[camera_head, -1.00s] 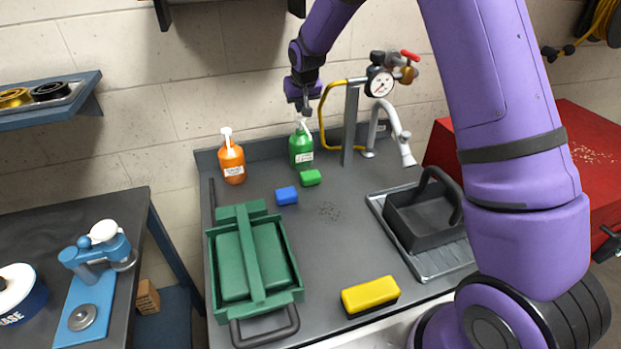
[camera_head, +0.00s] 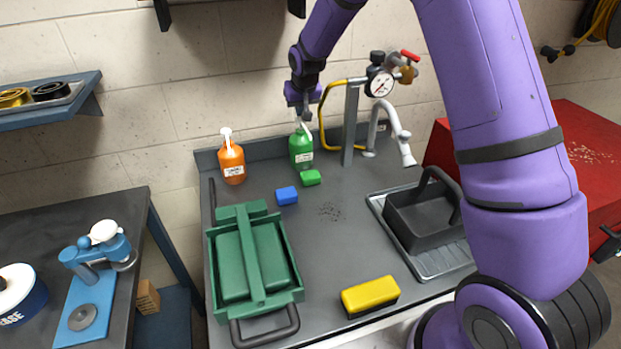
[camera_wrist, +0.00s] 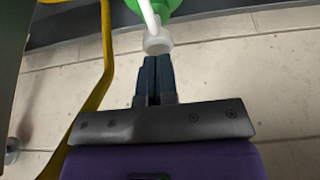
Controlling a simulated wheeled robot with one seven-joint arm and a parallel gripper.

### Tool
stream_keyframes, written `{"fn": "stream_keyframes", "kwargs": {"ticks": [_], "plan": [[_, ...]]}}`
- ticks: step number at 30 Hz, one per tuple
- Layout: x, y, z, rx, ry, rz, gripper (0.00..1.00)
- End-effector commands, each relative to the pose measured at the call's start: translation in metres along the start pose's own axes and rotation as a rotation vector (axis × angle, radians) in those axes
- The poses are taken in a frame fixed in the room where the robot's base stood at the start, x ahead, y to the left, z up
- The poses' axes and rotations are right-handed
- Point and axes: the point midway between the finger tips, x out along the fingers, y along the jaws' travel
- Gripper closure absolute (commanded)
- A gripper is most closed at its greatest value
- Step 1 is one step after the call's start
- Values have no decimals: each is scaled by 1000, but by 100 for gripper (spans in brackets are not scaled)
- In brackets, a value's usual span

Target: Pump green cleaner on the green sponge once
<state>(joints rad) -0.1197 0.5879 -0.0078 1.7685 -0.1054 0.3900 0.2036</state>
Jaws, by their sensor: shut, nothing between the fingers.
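The green cleaner bottle (camera_head: 301,150) with a white pump top stands upright near the back edge of the bench. The green sponge (camera_head: 310,178) lies on the bench just in front of it. My gripper (camera_head: 304,118) is shut and empty, pointing down at the bottle's pump. In the wrist view the two dark fingers of my gripper (camera_wrist: 155,62) are together, with their tips at the white pump collar (camera_wrist: 158,42). I cannot tell whether they touch it. The green bottle (camera_wrist: 170,6) shows only partly at the top there.
An orange bottle (camera_head: 232,160) stands to the left and a blue sponge (camera_head: 286,195) lies beside the green one. A post with a gauge (camera_head: 380,84), yellow hose and faucet (camera_head: 402,145) rises close on the right. A green toolbox (camera_head: 222,262) and yellow sponge (camera_head: 370,296) are nearer.

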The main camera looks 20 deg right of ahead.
Motion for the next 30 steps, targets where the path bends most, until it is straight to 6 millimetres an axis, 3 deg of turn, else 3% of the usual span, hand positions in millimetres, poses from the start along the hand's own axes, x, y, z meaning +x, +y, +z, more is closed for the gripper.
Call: {"fn": "stream_keyframes", "kwargs": {"ticks": [19, 30], "plan": [[18, 0, 8, 0, -2, 0, 100], [15, 0, 7, 0, -2, 0, 100]]}}
